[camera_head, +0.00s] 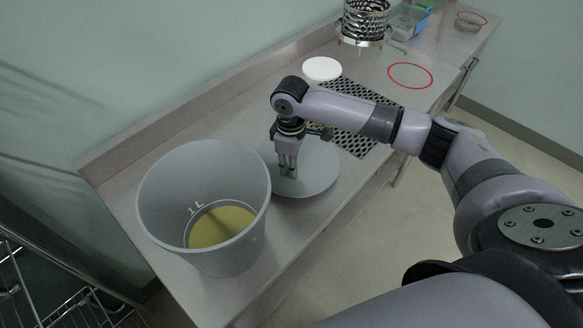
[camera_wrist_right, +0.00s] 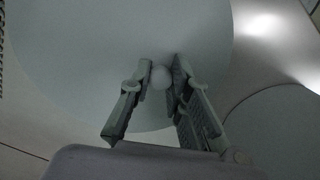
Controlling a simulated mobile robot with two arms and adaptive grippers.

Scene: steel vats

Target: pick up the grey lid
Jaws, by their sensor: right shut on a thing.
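The grey lid (camera_head: 317,176) is a round flat disc on the steel table, just right of the grey bucket. My right gripper (camera_head: 287,172) points down over the lid and is shut on its knob. The lid (camera_wrist_right: 105,50) fills much of the right wrist view, with the small round knob (camera_wrist_right: 160,77) between the fingers of my right gripper (camera_wrist_right: 164,75). I cannot tell whether the lid touches the table. My left gripper is not in view.
The grey bucket (camera_head: 165,190), marked 1 L, holds yellow liquid. Behind the lid are a black perforated mat (camera_head: 342,140), a white disc (camera_head: 322,68) and a steel coil rack (camera_head: 364,22). A red ring (camera_head: 410,76) marks bare table.

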